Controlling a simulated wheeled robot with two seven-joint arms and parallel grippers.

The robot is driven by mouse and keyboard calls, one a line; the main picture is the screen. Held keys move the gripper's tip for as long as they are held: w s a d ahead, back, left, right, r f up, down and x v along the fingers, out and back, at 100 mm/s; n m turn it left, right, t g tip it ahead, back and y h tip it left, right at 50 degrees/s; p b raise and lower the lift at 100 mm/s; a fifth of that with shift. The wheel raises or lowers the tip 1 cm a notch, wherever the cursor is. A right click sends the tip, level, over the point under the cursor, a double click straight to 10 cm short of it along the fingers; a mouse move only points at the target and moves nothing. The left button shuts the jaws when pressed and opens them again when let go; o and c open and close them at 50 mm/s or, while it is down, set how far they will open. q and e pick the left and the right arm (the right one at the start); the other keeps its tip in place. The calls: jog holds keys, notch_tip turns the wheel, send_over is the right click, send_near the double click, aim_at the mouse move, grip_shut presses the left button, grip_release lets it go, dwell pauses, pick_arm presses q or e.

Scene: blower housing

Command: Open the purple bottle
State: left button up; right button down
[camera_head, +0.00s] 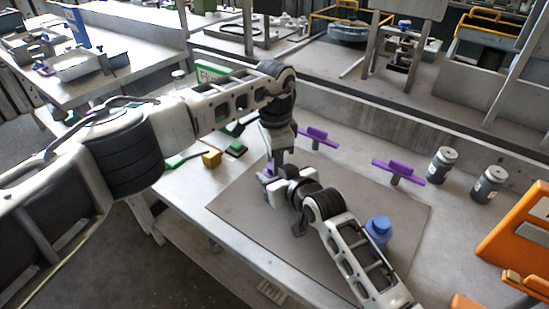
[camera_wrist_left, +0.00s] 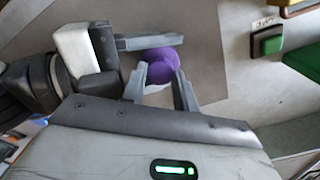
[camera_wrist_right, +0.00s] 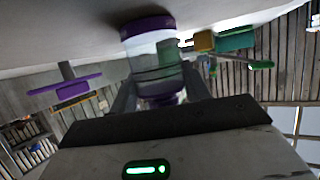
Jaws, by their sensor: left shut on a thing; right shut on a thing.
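The purple bottle (camera_head: 267,173) stands on the grey mat (camera_head: 235,205), mostly hidden by my grippers in the head view. In the right wrist view its clear body (camera_wrist_right: 156,58) shows between my right gripper's fingers (camera_wrist_right: 155,85), with purple at both ends. My right gripper (camera_head: 275,185) is shut on the body from the side. My left gripper (camera_head: 275,160) comes from above. In the left wrist view its fingertips (camera_wrist_left: 161,75) are at the round purple cap (camera_wrist_left: 158,64), shut on it. I cannot tell whether the cap is loosened.
A blue bottle (camera_head: 379,230) stands on the mat beside my right arm. A yellow block (camera_head: 211,159) is at the left.

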pick_arm(q)
jog(key=n, duration=0.3)
jog(key=shift+r, duration=0.2)
dwell(0.5)
jog(key=shift+r, duration=0.9)
jog(key=shift+r, duration=2.05)
pick_arm(e)
jog(key=c, duration=0.6)
grip_release()
